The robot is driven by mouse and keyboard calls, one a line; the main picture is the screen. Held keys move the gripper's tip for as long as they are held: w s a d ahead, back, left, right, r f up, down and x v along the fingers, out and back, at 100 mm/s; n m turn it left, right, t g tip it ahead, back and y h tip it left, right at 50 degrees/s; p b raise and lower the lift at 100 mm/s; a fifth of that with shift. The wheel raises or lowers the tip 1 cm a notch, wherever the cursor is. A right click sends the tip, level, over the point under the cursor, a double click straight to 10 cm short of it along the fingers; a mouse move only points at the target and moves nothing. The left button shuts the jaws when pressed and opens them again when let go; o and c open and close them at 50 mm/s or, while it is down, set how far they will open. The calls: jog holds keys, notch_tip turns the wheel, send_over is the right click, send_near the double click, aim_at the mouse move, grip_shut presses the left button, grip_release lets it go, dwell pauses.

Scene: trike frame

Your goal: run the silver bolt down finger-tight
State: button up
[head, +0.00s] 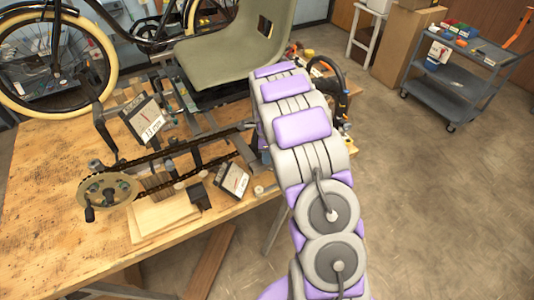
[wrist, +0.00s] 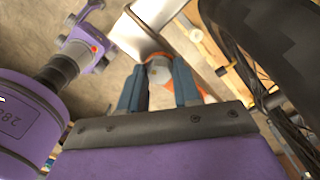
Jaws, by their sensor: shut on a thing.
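My gripper (wrist: 159,85) shows in the wrist view with its two blue-grey fingers closed around a small pale grey, round-ended piece, which looks like the silver bolt (wrist: 158,70). An orange part shows just behind the fingertips, and a pale metal piece lies beyond them. I cannot tell how deep the bolt sits. In the head view my arm hides the gripper and the bolt. The trike frame lies on the wooden workbench (head: 40,220), with a chainring (head: 108,191) at its left end and a green seat (head: 236,50) at the back.
Wood blocks (head: 165,217) and two black-and-white boxes (head: 143,117) (head: 232,180) sit around the frame. A dark tyre (wrist: 268,55) runs close on the right in the wrist view. A grey cart (head: 455,80) stands at the back right. The floor right of my arm is clear.

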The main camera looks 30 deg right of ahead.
jog(key=shift+w+r, duration=0.1)
jog(key=shift+m, duration=0.8)
jog(key=o, duration=0.7)
jog(key=shift+w, duration=0.1)
jog(key=shift+o, duration=0.9)
notch_tip(320, 180, up, 12)
